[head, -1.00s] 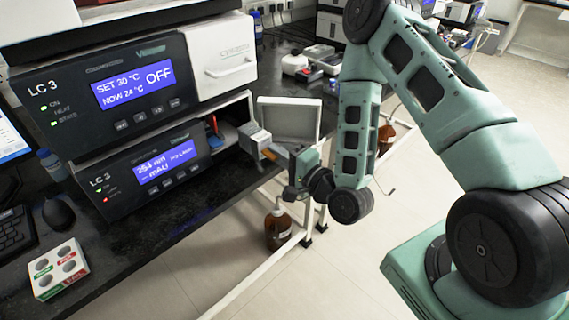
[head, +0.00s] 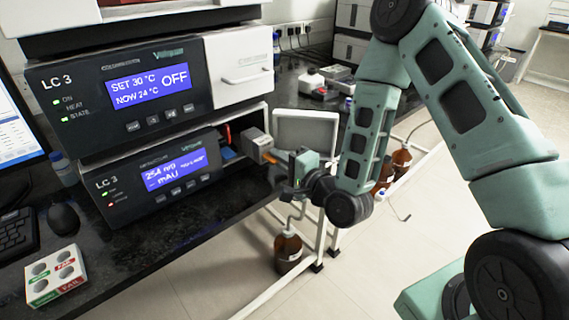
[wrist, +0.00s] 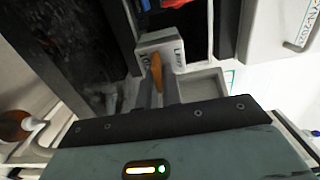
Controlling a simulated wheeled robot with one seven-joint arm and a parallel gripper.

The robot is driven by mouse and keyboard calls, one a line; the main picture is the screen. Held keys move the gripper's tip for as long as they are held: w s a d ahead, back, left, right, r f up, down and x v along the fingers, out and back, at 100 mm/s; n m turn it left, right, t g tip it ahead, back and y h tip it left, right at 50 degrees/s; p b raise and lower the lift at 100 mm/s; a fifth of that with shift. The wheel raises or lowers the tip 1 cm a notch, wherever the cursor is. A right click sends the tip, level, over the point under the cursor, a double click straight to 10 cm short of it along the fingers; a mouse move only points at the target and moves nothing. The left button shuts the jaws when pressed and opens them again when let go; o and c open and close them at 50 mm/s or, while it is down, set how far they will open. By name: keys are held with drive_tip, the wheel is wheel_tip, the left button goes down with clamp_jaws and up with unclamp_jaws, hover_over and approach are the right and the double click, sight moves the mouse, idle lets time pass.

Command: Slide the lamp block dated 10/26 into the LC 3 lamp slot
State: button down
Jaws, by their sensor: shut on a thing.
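A grey lamp block (head: 258,141) with an orange handle (head: 272,158) is held in my gripper (head: 279,168) in front of the LC 3 lower unit. In the wrist view my gripper (wrist: 160,98) is shut on the orange handle (wrist: 156,74), and the lamp block (wrist: 162,46) stands beyond the fingertips with lettering on its face, its date too small to read. The open lamp bay (head: 229,140) is at the right end of the LC 3 lower unit (head: 150,178), with red and blue parts inside. The block is at the bay's opening and partly covers it; I cannot tell if it touches.
An open white door panel (head: 306,132) stands right of the bay. A white box with round wells (head: 56,274) and a mouse (head: 63,218) lie on the black bench. Brown bottles (head: 288,250) stand below the bench edge.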

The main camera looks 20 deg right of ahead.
sight(258, 144)
drive_tip(key=shift+p+x, duration=0.65)
drive_tip(key=shift+x, duration=3.6)
drive_tip(key=shift+f, duration=0.1)
drive_tip(key=c, duration=1.5)
unclamp_jaws()
